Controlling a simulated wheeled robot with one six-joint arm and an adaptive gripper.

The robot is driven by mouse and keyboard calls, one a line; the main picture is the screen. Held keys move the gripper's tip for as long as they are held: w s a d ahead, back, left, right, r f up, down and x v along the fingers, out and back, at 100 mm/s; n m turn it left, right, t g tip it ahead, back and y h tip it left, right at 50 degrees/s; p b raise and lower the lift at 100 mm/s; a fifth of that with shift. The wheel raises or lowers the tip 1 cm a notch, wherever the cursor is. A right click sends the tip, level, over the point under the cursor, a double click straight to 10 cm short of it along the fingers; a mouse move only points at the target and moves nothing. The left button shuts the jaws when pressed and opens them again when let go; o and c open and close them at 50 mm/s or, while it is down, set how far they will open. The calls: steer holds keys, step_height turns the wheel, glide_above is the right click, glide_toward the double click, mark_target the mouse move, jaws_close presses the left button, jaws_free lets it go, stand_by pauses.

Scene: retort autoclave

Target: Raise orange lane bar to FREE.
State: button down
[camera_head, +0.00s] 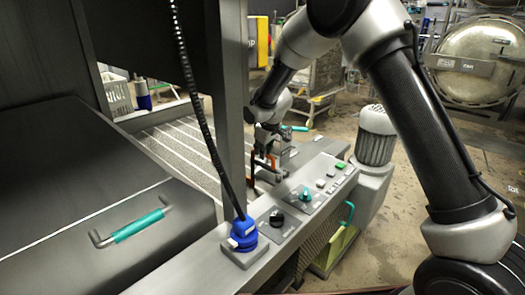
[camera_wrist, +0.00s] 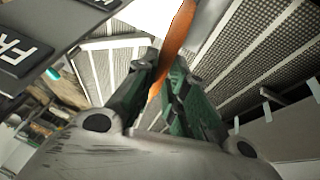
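The orange lane bar (camera_head: 273,161) shows beside the slatted conveyor bed in the head view, partly hidden by my gripper and a steel post. In the wrist view the orange bar (camera_wrist: 176,40) runs from the top edge down between my dark green fingertips. My gripper (camera_wrist: 166,66) is closed in around it, with a finger on each side that seems to touch it. My gripper (camera_head: 266,142) is small in the head view. A dark plate with white letters starting "FR" (camera_wrist: 20,55) is at the left of the wrist view; the rest is cut off.
A control panel with knobs and buttons (camera_head: 310,195) lies in front of the bar. A steel post (camera_head: 228,110) rises close left of my gripper. A grey motor (camera_head: 376,137) stands to the right.

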stand_by(0.3)
steer(key=shift+s+d+r+t+y, duration=0.5)
steer(key=shift+r+t+y, duration=0.1)
steer(key=shift+r+t, duration=0.1)
steer(key=shift+s+d+r+t+y, duration=0.3)
steer(key=shift+d+r+t, duration=0.05)
steer(key=shift+d+t, duration=0.1)
steer(key=shift+s+d+r+m+t+y, duration=0.3)
steer(key=shift+s+d+r+t+y, duration=0.55)
steer(key=shift+s+d+t+y, duration=0.3)
steer(key=shift+a, duration=0.1)
steer(key=c, duration=1.5)
jaws_free()
steer(key=shift+o, duration=0.2)
steer(key=shift+r, duration=0.15)
